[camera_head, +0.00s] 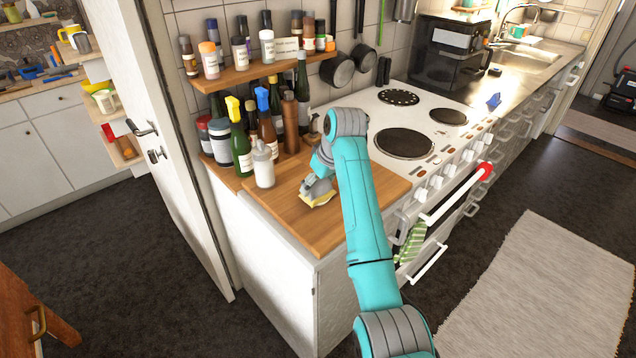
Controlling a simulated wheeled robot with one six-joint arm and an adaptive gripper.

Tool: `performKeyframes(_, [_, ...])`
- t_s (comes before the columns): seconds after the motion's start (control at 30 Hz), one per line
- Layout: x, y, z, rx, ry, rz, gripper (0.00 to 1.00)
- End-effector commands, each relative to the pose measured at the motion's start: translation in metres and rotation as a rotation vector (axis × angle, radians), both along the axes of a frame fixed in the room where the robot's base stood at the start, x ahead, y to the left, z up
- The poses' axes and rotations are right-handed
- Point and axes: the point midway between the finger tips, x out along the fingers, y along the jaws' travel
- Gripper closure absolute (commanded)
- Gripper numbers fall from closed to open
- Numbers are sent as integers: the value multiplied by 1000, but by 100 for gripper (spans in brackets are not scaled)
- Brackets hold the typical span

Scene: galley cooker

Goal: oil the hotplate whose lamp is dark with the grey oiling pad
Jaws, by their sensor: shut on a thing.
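My gripper (318,192) is low over the wooden counter left of the cooker. It is shut on a small pad (321,201), which shows a pale yellow edge at the wood; whether its upper part is grey I cannot tell from the grey fingers. The white cooker (378,111) has a large dark hotplate (404,143) at the front left, a black one with light spots (398,97) behind it, and a smaller dark one (448,116) to the right. Small reddish marks lie along the cooker's front; which lamps are lit or dark is too small to tell.
Bottles and jars crowd the back of the wooden counter (290,208); a white bottle (263,166) stands left of my gripper. A spice shelf (262,72) overhangs them. A blue object (493,101) sits at the cooker's right. Knobs (436,181) and an oven handle line its front.

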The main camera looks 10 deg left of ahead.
Motion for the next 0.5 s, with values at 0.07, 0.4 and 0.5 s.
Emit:
performKeyframes(0.07, [0,0,0,-2,3,0,52])
performKeyframes(0.4, [0,0,22,-1,1,0,52])
performKeyframes(0.5, [0,0,30,0,0,0,52])
